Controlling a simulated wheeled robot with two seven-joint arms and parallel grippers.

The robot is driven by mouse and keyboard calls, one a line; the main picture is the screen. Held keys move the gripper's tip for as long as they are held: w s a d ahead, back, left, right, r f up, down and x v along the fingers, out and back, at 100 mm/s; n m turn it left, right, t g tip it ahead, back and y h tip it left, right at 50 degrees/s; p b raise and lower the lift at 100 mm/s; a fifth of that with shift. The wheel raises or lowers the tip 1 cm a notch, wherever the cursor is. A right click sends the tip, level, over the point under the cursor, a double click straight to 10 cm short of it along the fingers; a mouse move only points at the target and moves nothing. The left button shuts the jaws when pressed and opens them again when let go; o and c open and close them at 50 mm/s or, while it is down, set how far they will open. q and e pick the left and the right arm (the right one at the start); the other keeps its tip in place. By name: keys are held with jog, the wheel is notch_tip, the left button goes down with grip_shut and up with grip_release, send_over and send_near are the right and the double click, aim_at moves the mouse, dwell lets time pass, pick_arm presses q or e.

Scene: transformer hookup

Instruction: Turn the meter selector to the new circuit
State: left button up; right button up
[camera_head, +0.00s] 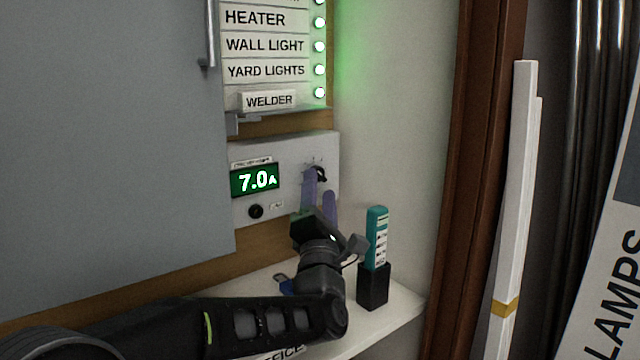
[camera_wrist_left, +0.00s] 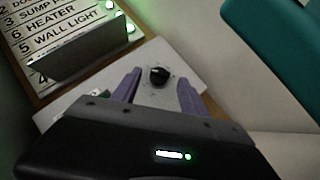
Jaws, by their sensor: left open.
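The meter is a pale panel (camera_head: 290,196) on the wall with a green display (camera_head: 255,180) reading 7.0 A. Its selector is a black knob (camera_head: 319,174) at the panel's right side, with small marks around it too small to read. The knob also shows in the left wrist view (camera_wrist_left: 158,77). My left gripper (camera_head: 320,190) is open, its purple fingers pointing at the panel. In the left wrist view the fingers (camera_wrist_left: 157,88) stand apart on either side of the knob, with gaps to it. I cannot tell whether the fingertips reach the panel. My right gripper is not seen.
Above is a label board (camera_head: 266,60) with lit green lamps and a WELDER tag (camera_head: 269,100). A shelf (camera_head: 405,308) below bears a black holder (camera_head: 373,287) with a teal device (camera_head: 377,238), close right of my left wrist. A grey door (camera_head: 110,130) stands at left.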

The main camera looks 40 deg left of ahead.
pick_arm(q)
jog(key=shift+x, duration=1.25)
grip_shut()
